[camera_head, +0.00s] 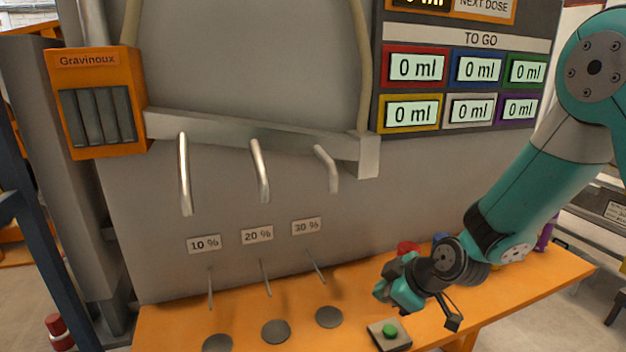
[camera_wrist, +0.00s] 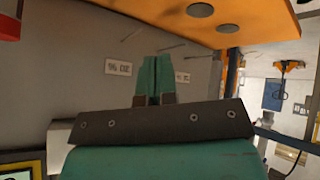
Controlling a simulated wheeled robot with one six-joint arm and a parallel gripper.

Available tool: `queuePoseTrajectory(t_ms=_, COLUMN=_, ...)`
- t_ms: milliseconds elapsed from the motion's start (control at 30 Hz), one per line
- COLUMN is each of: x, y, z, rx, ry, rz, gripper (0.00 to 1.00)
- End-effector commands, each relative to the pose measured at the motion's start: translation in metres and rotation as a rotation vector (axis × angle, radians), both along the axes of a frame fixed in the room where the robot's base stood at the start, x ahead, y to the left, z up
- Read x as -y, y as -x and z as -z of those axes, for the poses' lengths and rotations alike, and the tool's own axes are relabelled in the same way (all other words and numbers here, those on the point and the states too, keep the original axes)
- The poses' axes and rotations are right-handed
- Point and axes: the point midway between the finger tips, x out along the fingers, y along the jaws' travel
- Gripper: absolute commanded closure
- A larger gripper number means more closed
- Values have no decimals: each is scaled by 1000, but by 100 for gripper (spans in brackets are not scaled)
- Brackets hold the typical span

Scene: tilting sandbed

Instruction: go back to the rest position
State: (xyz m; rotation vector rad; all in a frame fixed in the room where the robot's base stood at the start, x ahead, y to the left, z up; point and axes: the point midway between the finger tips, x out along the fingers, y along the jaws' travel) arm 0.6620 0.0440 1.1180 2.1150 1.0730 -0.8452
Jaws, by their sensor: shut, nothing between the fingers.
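My gripper (camera_head: 390,292) is above the orange table (camera_head: 178,318) at the lower right of the head view, just above and near the green button on its dark box (camera_head: 391,338). In the wrist view its two teal fingers (camera_wrist: 160,80) are together and hold nothing. My arm comes in from the right edge and bends down to the gripper. Whether the gripper touches anything cannot be told.
Three levers labelled 10 %, 20 % and 30 % (camera_head: 306,226) stand before a grey panel under metal spouts (camera_head: 262,170). Dark discs (camera_head: 276,331) lie on the table. A red object (camera_head: 408,248) is partly hidden behind my arm.

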Motion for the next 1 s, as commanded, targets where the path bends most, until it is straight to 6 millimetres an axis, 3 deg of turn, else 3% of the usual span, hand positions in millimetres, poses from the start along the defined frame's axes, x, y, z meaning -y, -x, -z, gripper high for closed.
queuePoseTrajectory(t_ms=200, x=-25, y=96, z=-62, rx=-309, ry=-86, rz=97, gripper=100)
queuePoseTrajectory(t_ms=400, x=-19, y=195, z=-91, rx=-557, ry=-58, rz=237, gripper=100)
queuePoseTrajectory(t_ms=500, x=-12, y=231, z=-96, rx=-633, ry=-28, rz=301, gripper=100)
queuePoseTrajectory(t_ms=600, x=-6, y=252, z=-98, rx=-676, ry=-7, rz=346, gripper=100)
queuePoseTrajectory(t_ms=700, x=-2, y=262, z=-99, rx=-696, ry=5, rz=367, gripper=100)
queuePoseTrajectory(t_ms=1000, x=-2, y=262, z=-100, rx=-701, ry=6, rz=372, gripper=100)
